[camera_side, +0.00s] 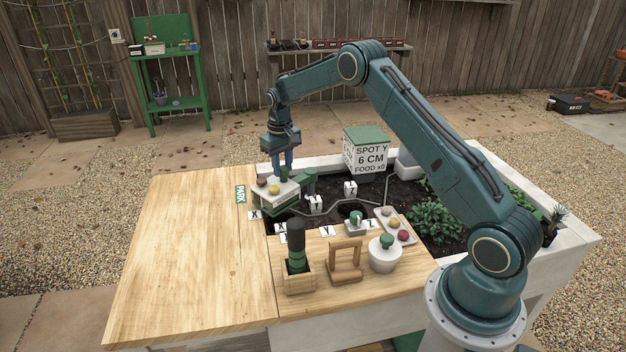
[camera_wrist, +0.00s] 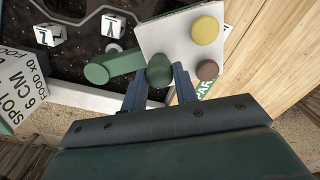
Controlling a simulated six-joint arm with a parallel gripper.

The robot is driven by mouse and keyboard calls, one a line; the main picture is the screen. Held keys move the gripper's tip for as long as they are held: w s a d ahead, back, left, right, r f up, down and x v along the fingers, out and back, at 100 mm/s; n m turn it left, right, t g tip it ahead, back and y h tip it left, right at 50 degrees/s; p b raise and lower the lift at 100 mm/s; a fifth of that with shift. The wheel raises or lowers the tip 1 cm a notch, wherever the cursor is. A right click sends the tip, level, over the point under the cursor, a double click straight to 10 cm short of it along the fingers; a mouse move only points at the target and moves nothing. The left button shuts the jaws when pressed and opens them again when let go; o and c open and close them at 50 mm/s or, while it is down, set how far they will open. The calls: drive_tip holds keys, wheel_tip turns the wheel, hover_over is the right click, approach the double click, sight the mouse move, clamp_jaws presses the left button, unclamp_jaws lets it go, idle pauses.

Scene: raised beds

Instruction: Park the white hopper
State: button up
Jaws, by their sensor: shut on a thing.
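The white hopper (camera_side: 279,192) is a white box with a green spout on its right and yellow and brown round knobs on top. It is at the left end of the soil bed, near the green PARK sign (camera_side: 240,194). My gripper (camera_side: 284,170) comes down on it from above. In the wrist view my gripper (camera_wrist: 160,85) is shut on a green knob (camera_wrist: 160,68) on the hopper's white top (camera_wrist: 180,38). The PARK sign (camera_wrist: 205,87) shows partly beneath the hopper's edge. I cannot tell whether the hopper touches what lies below.
A SPOT Y food box (camera_side: 366,157) stands at the back of the bed. Several small lettered white blocks (camera_side: 350,188) lie around. A dark bottle in a wooden holder (camera_side: 297,270), a wooden frame (camera_side: 345,262) and a white pot (camera_side: 384,257) stand in front.

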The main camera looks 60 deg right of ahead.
drive_tip(key=shift+w+d, duration=0.1)
drive_tip(key=shift+w, duration=0.55)
drive_tip(key=shift+w+d, duration=0.35)
drive_tip(key=shift+w, duration=0.5)
drive_tip(key=shift+w+d, duration=0.2)
drive_tip(key=shift+w, duration=0.1)
drive_tip(key=shift+w+d, duration=0.25)
drive_tip(key=shift+w, duration=0.1)
drive_tip(key=shift+w+d, duration=0.1)
